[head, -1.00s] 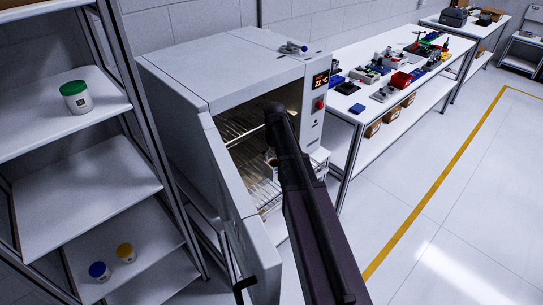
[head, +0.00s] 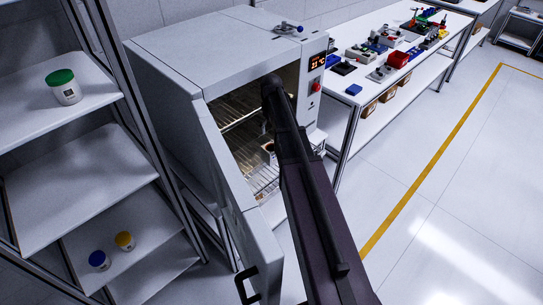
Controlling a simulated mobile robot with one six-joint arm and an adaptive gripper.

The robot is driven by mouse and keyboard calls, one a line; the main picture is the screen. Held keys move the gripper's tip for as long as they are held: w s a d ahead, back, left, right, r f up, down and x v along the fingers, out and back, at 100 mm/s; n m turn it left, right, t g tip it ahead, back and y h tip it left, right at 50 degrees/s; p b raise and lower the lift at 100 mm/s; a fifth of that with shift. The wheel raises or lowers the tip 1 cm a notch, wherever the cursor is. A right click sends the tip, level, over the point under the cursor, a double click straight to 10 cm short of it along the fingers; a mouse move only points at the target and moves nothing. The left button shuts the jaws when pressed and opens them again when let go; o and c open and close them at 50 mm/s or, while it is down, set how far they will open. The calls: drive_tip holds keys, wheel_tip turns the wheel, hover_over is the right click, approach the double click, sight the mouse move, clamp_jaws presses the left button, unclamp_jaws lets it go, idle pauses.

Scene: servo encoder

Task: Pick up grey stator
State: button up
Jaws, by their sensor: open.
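My dark arm reaches into the open oven (head: 190,65) in the head view. My gripper at its end is hidden behind the arm. A small pale, round-edged part with a darker inside (head: 268,148) shows on the wire rack (head: 240,137), just left of the arm and partly covered by it. It may be the grey stator, but it is too small to be sure. I cannot tell how far my gripper is from it.
The oven door (head: 237,195) stands open on the left, its black handle (head: 247,284) low. Shelves (head: 70,205) with jars stand further left. A white workbench (head: 395,85) with several parts is at the right. The floor (head: 455,215) on the right is clear.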

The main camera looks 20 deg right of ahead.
sight(271, 143)
drive_tip(key=shift+f+b, duration=3.8)
drive_tip(key=shift+f, duration=0.25)
drive_tip(key=shift+f+b, duration=2.6)
drive_tip(key=shift+c, duration=0.2)
drive_tip(key=c, duration=1)
